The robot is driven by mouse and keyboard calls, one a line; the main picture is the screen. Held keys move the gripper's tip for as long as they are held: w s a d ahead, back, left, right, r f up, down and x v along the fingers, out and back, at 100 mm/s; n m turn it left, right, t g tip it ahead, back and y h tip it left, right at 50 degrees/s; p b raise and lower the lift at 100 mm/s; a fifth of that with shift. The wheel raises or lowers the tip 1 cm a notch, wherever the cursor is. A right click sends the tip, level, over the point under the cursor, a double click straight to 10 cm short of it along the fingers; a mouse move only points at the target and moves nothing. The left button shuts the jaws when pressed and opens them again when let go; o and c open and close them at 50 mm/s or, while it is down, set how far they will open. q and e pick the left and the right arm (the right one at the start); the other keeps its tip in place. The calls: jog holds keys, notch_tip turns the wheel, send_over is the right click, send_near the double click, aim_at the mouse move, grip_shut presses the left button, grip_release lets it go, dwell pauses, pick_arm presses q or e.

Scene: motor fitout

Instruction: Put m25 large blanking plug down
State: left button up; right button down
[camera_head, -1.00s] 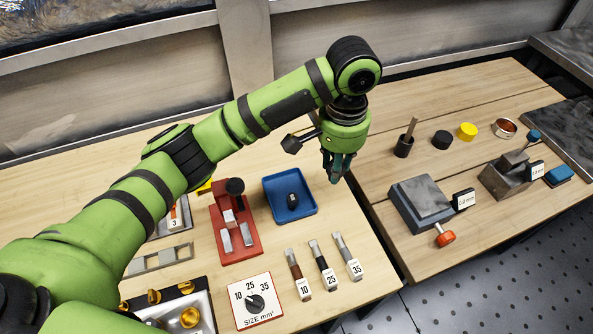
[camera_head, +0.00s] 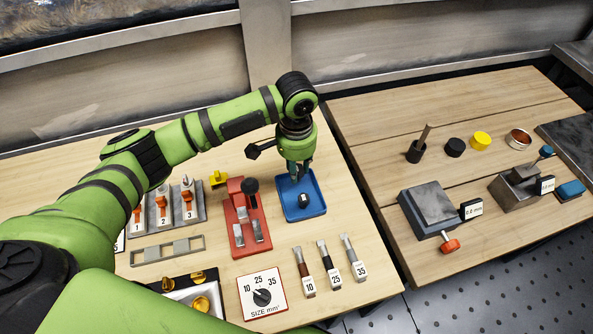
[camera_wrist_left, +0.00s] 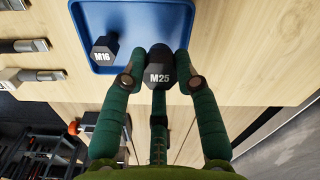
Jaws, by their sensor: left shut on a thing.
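The M25 large blanking plug (camera_wrist_left: 159,72) is a dark hexagonal plug marked "M25" in white. My left gripper (camera_head: 300,172) is shut on it, as the left wrist view (camera_wrist_left: 158,85) shows. In the head view the gripper is over the back part of the blue tray (camera_head: 318,208), and the plug is hard to make out there. The tray also shows in the left wrist view (camera_wrist_left: 137,12). A smaller dark plug marked "M16" (camera_wrist_left: 104,50) stands in the tray, left of the M25 plug in that view; it shows in the head view too (camera_head: 304,200). My right gripper is not seen.
A red press tool (camera_head: 240,212) stands just left of the tray. Three labelled lugs (camera_head: 327,262) and a size dial (camera_head: 262,296) lie in front. The tray's right side has free wood up to the gap between tables. A grey block (camera_head: 429,204) sits on the right table.

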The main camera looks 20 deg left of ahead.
pick_arm(q)
notch_tip(320, 180, down, 2)
jog(key=shift+f, duration=0.4)
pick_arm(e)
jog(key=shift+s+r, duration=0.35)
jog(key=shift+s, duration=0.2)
pick_arm(q)
jog(key=shift+f, duration=0.2)
jog(key=o, duration=1)
notch_tip(320, 180, up, 12)
jog(key=shift+r+b, duration=0.2)
jog(key=shift+b, duration=0.35)
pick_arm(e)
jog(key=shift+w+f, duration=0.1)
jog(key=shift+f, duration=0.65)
pick_arm(q)
jog(key=shift+s, duration=0.1)
